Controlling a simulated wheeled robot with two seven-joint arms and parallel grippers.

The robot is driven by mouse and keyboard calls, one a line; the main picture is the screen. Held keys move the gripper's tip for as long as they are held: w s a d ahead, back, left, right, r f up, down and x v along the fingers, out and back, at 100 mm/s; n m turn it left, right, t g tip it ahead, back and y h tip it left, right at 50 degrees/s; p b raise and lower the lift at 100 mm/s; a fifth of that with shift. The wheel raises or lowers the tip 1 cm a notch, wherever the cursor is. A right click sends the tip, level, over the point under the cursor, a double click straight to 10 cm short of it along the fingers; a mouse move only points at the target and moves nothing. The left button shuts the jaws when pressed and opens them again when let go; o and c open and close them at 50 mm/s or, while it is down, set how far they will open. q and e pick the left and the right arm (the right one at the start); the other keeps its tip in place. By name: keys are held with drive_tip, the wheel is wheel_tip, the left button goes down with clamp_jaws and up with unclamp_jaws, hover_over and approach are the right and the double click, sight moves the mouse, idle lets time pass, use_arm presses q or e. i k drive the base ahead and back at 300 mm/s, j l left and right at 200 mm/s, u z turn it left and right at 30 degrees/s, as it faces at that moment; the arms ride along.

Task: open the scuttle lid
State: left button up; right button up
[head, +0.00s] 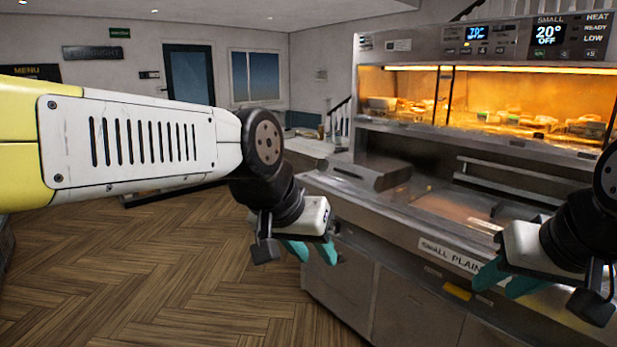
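The steel frying range (345,285) stands ahead and to the right. A low steel hood-like piece (370,176) sits on its left end; I cannot tell whether this is the scuttle lid. My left gripper (311,251) is in front of the range's left front, with its teal fingers apart and nothing between them. My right gripper (508,282) is in front of the counter near the "SMALL PLAIN" label (449,255). Its teal fingers partly overlap, so their opening is unclear. My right arm hides part of the range's right side.
A lit heated cabinet (500,100) with food runs above the counter, with digital displays (478,33) over it. Range doors (415,305) lie below the counter. Wooden floor (190,260) is open to the left. A blue door (190,75) is at the back.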

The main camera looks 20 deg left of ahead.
sight(375, 175)
drive_tip(key=u, duration=0.35)
drive_tip(key=i+j+z, duration=0.1)
drive_tip(key=i+j, duration=0.2)
drive_tip(key=i+j+z, duration=0.25)
drive_tip(key=i+j, duration=0.25)
drive_tip(key=j, duration=0.15)
drive_tip(key=i+j+z, duration=0.1)
drive_tip(key=i+j, duration=0.15)
drive_tip(key=i+j+z, duration=0.15)
drive_tip(key=j, duration=0.3)
drive_tip(key=i+j+z, duration=0.1)
drive_tip(key=i+j, duration=0.15)
drive_tip(key=j, duration=0.15)
drive_tip(key=i+j+z, duration=0.1)
drive_tip(key=j, duration=0.35)
drive_tip(key=i, duration=0.1)
